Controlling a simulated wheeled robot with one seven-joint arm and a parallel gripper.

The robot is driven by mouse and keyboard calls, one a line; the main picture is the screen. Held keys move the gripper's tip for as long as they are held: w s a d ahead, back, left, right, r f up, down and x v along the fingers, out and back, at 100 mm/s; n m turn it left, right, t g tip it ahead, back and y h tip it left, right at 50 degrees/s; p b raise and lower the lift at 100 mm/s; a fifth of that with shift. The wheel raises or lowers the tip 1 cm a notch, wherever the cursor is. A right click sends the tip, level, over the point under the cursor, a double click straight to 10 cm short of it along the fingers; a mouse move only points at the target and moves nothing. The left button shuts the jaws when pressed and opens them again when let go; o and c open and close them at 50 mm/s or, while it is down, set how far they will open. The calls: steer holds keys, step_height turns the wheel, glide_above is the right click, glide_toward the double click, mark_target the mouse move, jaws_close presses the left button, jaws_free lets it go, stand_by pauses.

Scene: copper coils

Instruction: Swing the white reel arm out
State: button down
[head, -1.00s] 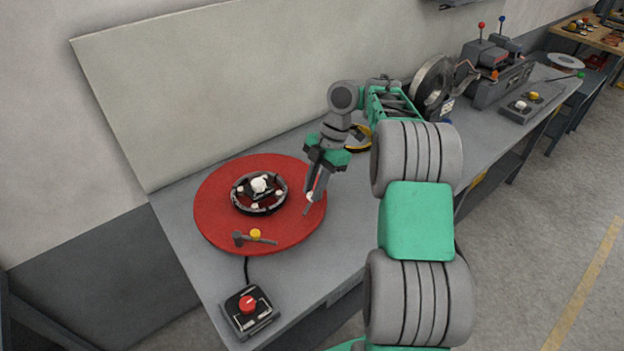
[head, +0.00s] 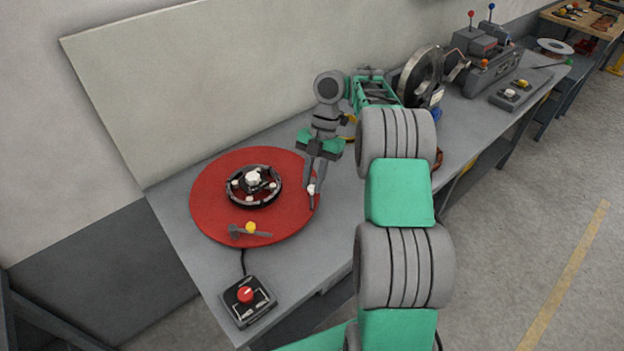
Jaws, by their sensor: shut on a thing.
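The red reel disc (head: 206,200) lies on the bench with a dark hub (head: 253,186) at its centre. An arm with a yellow knob (head: 250,228) lies near the disc's front edge. The white reel arm's white knob (head: 311,189) shows at the disc's right rim, with a short grey bar below it. My gripper (head: 314,184) points down there from above and is shut on the white reel arm. Its fingers hide part of that arm.
A box with a red button (head: 246,294) sits at the bench's front left corner, cabled toward the disc. A coil machine (head: 422,76) stands behind my arm. A grey machine with levers (head: 485,66) and a two-button box (head: 512,93) stand farther right.

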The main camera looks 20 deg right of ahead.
steer(key=c, duration=1.3)
jaws_free()
steer(key=shift+o, duration=0.2)
steer(key=shift+r, duration=0.1)
steer(key=r+p, duration=0.1)
steer(key=r, duration=0.1)
steer(key=r+p, duration=0.1)
steer(key=r, duration=0.1)
steer(key=shift+s+p, duration=0.3)
steer(key=shift+p, duration=0.05)
steer(key=s+a+r, duration=0.1)
steer(key=s+r, duration=0.8)
steer(key=s, duration=0.4)
steer(key=shift+s+a, duration=0.2)
steer(key=shift+a, duration=0.1)
